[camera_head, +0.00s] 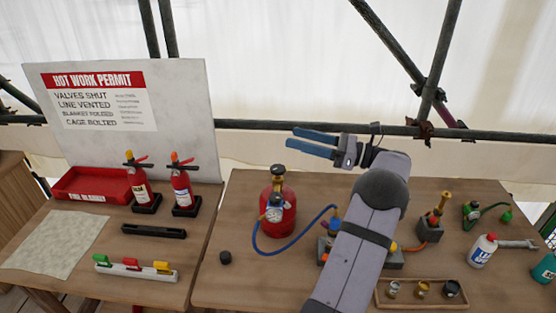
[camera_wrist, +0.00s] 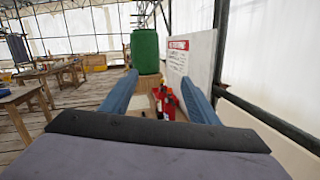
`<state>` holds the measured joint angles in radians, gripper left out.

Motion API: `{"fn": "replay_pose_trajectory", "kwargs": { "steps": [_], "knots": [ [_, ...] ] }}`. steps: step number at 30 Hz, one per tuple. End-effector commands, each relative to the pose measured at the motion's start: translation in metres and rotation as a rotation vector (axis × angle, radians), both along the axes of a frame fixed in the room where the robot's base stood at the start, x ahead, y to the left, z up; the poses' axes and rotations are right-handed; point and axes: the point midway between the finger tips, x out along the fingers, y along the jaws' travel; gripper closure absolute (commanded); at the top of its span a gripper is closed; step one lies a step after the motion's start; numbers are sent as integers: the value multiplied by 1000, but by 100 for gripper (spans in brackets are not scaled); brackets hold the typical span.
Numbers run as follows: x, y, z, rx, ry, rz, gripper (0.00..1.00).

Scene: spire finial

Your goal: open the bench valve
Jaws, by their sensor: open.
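My gripper (camera_head: 292,137) is raised above the back of the bench, pointing left, its two blue fingers apart with nothing between them. It also shows open in the wrist view (camera_wrist: 158,77). Below it on the wooden bench stands a red gas cylinder (camera_head: 284,214) with a gauge and a brass-coloured top fitting (camera_head: 278,171). A blue hose (camera_head: 277,248) runs from it to a grey block with a blue part (camera_head: 334,226), partly hidden behind my arm. I cannot tell for certain which fitting is the bench valve.
Two fire extinguishers (camera_head: 139,185) and a red tray (camera_head: 93,183) stand on the left table before a sign board (camera_head: 185,110). A brass fitting (camera_head: 433,220), a white bottle (camera_head: 481,251) and a small-parts tray (camera_head: 424,302) sit right. Scaffold poles (camera_head: 260,125) cross behind.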

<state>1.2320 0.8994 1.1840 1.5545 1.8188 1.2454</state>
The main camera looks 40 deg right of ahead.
Motion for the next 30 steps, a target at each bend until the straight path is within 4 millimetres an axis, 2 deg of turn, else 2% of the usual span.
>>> {"fn": "replay_pose_trajectory", "kwargs": {
  "steps": [2, 4, 9, 12, 15, 22, 30],
  "knots": [
    [0, 5, -5, 57, 8, -49, 45],
    [0, 9, -19, 92, 15, -99, 45],
    [-1, 19, -70, 136, 46, -231, 45],
    [-3, 24, -100, 113, 72, -307, 45],
    [-3, 21, -119, 27, 79, -371, 45],
    [-1, 11, -129, -170, 53, -418, 45],
    [1, 11, -129, -207, 38, -418, 45]
  ]
}}
